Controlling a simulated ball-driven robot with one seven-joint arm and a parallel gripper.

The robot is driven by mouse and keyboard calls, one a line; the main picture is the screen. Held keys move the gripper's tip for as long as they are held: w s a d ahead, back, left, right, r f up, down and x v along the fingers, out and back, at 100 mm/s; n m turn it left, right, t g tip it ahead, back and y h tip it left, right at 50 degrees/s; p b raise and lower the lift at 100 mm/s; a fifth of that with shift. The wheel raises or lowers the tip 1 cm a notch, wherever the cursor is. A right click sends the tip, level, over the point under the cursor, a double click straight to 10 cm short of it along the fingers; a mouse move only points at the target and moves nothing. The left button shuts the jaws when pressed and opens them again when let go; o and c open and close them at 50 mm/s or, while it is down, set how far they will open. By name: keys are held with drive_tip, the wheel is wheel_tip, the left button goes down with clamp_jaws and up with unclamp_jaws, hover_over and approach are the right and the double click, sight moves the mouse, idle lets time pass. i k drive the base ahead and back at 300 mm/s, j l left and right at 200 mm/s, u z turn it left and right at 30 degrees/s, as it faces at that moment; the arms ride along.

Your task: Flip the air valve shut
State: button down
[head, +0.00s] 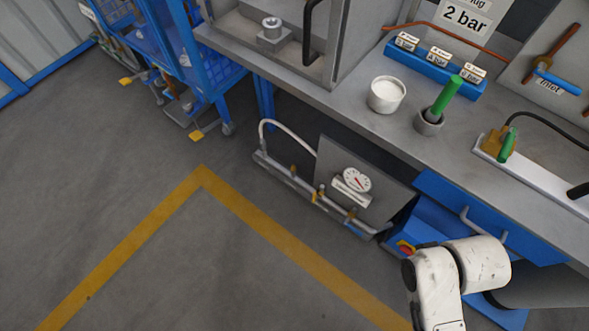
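No part is plainly labelled as the air valve. A brass fitting with an upright green handle (507,144) sits on a light plate on the bench at the right, with a black hose running from it. On the panel at the far right, a blue lever (557,82) and an orange-brown pipe (565,46) meet at a brass fitting. Below the bench, a pipe rail (300,186) carries small brass fittings, a hose and a round gauge (357,180). My white arm is at the bottom right; my gripper is out of view.
The grey bench (345,108) holds a white cup (386,95), a green-handled tool in a holder (442,100) and a blue labelled block (434,69). A blue drawer unit (450,205) is under it. Blue carts (180,60) stand upper left. The floor inside the yellow line is clear.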

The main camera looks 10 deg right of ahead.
sight(315, 197)
drive_tip(key=i+j, duration=0.2)
drive_tip(key=j, duration=0.15)
drive_tip(key=i+j+z, duration=0.15)
drive_tip(key=i+j, duration=0.2)
drive_tip(key=j, duration=0.3)
drive_tip(key=i+j+z, duration=0.15)
drive_tip(key=j, duration=0.2)
drive_tip(key=i+j, duration=0.15)
drive_tip(key=j, duration=0.25)
drive_tip(key=i+j+z, duration=0.1)
drive_tip(key=j, duration=0.25)
drive_tip(key=i, duration=0.1)
